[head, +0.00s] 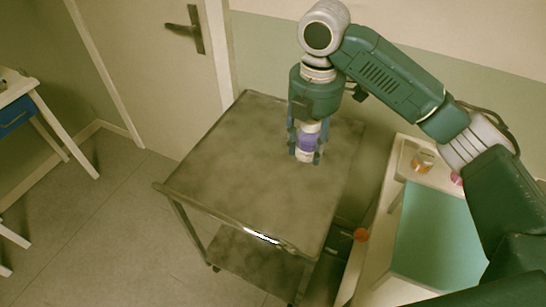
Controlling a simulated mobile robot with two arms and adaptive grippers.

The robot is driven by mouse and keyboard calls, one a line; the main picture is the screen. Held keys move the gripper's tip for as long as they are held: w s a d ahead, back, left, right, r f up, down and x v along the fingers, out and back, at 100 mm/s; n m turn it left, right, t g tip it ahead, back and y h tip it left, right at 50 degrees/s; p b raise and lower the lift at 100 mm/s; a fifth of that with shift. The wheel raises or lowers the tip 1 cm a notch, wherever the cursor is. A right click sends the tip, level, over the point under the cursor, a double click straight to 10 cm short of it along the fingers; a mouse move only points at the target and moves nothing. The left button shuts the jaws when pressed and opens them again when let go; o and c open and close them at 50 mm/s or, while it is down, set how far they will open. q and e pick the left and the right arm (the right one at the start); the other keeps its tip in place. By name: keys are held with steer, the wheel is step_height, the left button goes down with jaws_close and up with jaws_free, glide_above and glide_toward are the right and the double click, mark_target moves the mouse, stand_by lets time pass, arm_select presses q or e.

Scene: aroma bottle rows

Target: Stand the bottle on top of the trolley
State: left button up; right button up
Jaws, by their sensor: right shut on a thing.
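The bottle (308,141) is small, white at its ends with a purple band, and looks upright. My right gripper (306,155) points down over the far right part of the trolley, with its blue fingers shut on the bottle from both sides. The trolley (245,165) has a bare, grey-brown metal top and a lower shelf (250,262). The bottle's lower end is close to the trolley top; I cannot tell whether it touches. My left gripper is not in the head view.
A table at the right holds a green mat (440,235), a tray (405,160) with an orange item (422,162), and a pink item (456,179). A door (150,60) stands behind. Another table (15,90) is at the far left. Most of the trolley top is free.

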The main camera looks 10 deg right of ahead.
steer(key=shift+a+f+n, duration=0.15)
steer(key=shift+f+n, duration=0.15)
steer(key=shift+n, duration=0.1)
steer(key=shift+f, duration=0.95)
step_height(320, 180, down, 12)
steer(key=shift+r+p, duration=0.2)
steer(key=shift+p, duration=0.45)
step_height(320, 180, down, 5)
steer(key=shift+w+r, duration=0.1)
steer(key=shift+r, duration=0.05)
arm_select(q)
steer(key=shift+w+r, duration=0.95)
arm_select(e)
steer(key=shift+f, duration=0.25)
steer(key=shift+f, duration=0.1)
steer(key=o, duration=1.4)
steer(key=shift+c, duration=0.2)
